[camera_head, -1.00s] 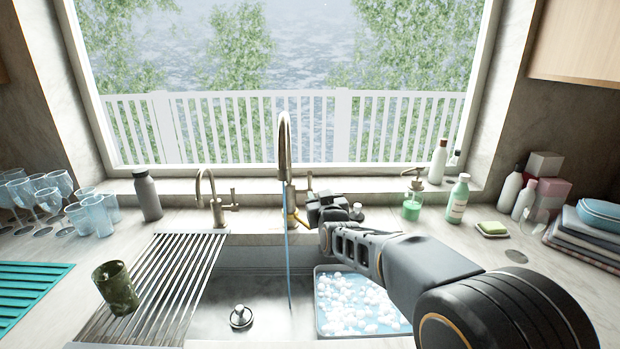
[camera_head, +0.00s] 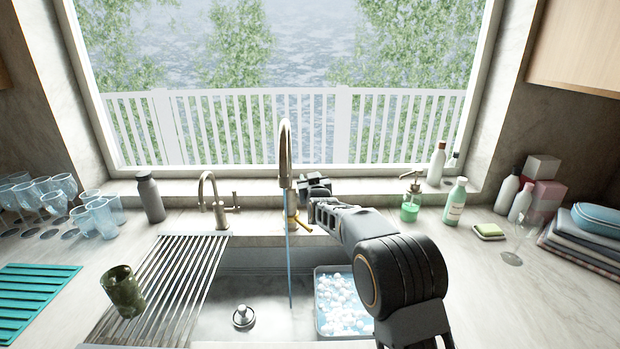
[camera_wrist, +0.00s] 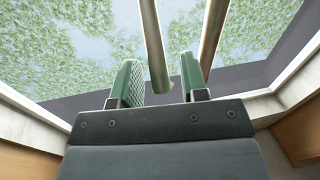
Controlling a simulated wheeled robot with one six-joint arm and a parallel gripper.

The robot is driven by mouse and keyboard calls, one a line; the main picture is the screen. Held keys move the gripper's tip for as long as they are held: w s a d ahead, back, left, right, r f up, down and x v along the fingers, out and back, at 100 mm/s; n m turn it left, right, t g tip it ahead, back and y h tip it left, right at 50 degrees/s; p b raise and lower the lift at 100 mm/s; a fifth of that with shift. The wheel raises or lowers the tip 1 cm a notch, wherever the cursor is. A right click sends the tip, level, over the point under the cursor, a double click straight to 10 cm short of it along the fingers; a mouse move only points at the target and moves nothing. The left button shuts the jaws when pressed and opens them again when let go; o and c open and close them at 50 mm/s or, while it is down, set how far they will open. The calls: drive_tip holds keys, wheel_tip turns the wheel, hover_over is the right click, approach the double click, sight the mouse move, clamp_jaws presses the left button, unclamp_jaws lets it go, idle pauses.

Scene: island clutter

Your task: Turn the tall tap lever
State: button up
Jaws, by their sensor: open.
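The tall tap (camera_head: 285,155) stands behind the sink with its spout arched high. A thin blue water stream (camera_head: 288,265) falls from it into the sink. In the wrist view my gripper (camera_wrist: 160,85) is open, with green pads apart. A metal tube (camera_wrist: 157,50) shows between the pads, and a second tube (camera_wrist: 214,35) passes by the right pad. I cannot tell which is the lever, or whether either pad touches metal.
A smaller tap (camera_head: 218,200) stands to the left. A blue-white tray (camera_head: 325,318) lies in the sink under my arm. A green soap dispenser (camera_head: 410,207) and bottles stand right. A drying rack (camera_head: 165,285), a dark green cup (camera_head: 123,290) and glasses are left.

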drive_tip(key=shift+w, duration=0.15)
drive_tip(key=shift+c, duration=0.2)
clamp_jaws()
idle(0.4)
